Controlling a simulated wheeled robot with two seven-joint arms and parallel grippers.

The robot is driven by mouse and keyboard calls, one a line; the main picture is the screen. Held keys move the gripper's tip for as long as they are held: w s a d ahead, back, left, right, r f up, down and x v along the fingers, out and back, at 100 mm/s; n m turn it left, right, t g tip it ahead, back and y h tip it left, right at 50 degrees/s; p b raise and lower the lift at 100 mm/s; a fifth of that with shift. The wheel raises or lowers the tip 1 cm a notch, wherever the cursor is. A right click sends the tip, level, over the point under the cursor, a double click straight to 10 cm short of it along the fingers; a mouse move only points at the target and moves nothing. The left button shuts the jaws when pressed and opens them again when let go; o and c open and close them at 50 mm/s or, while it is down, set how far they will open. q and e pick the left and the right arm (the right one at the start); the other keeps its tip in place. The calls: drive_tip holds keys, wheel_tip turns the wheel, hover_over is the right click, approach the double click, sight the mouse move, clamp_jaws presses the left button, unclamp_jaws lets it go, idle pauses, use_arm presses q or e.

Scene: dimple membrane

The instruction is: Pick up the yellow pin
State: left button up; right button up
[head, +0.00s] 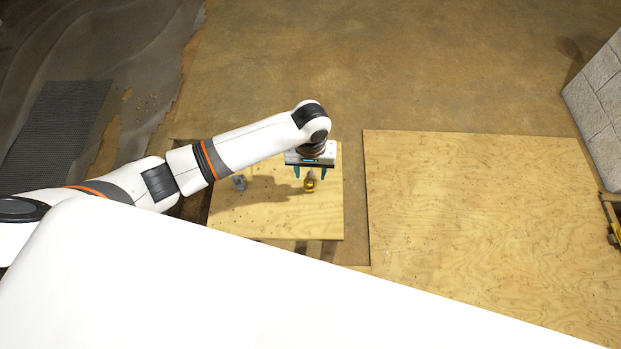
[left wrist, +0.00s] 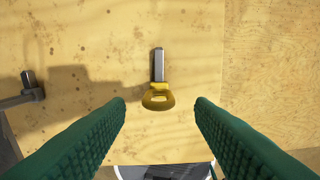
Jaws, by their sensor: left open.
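The yellow pin (head: 310,184) is on the smaller plywood board (head: 270,222), below my left gripper in the head view. In the left wrist view the yellow pin (left wrist: 158,96) has a rounded yellow head toward the bottom and a grey metal shank pointing up. My left gripper (head: 310,172) is open, with its two green fingers apart. In the left wrist view the fingers of my left gripper (left wrist: 160,103) stand on either side of the pin's head, with a gap on both sides and nothing held. My right gripper is not in view.
A grey metal part (head: 239,183) is on the same board, left of the pin; it also shows in the left wrist view (left wrist: 28,90). A larger plywood sheet (head: 490,220) lies to the right and looks bare. A block wall (head: 597,105) stands at far right.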

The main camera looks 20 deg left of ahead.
sight(310, 176)
use_arm(q)
wheel_tip(310, 176, down, 6)
drive_tip(key=shift+w+a+r+b, duration=0.1)
drive_tip(key=shift+r+b, duration=0.05)
drive_tip(key=shift+b, duration=0.35)
drive_tip(key=shift+c, duration=0.2)
